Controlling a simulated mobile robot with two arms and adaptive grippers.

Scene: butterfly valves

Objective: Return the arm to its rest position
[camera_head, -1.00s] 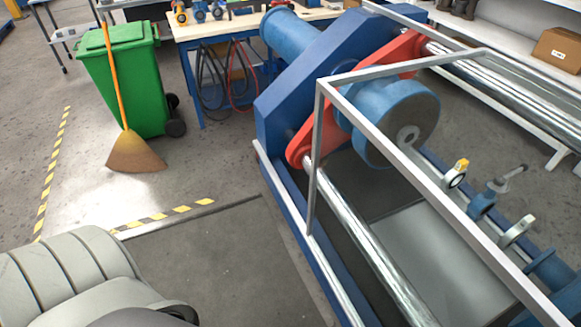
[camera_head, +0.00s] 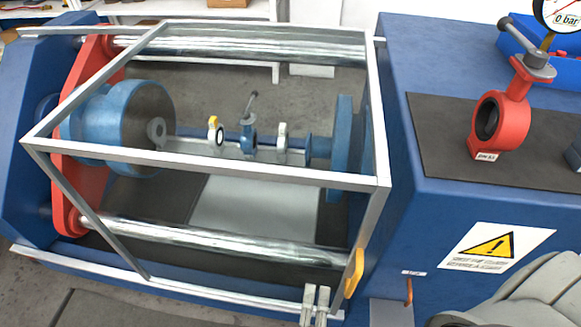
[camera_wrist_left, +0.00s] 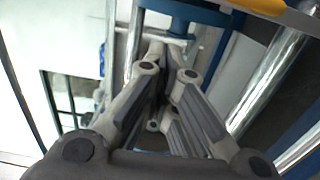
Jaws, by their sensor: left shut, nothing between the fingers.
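My left gripper (camera_head: 316,292) shows at the bottom edge of the head view, with its two slim grey fingers pointing up and close together. It is shut and empty. It is in front of the lower edge of the machine's metal guard frame (camera_head: 255,168), left of the yellow handle (camera_head: 355,272); I cannot tell the gap in depth. In the left wrist view the gripper (camera_wrist_left: 168,48) shows its linkage closed in the middle, with the yellow handle (camera_wrist_left: 262,5) at the top right.
The blue test machine (camera_head: 390,215) fills the view. Inside the guard, a small blue valve (camera_head: 248,140) sits between the round clamps. At right, a red butterfly valve (camera_head: 500,115) stands on a dark mat (camera_head: 440,135) near a blue bin (camera_head: 515,45). Some floor shows at bottom left.

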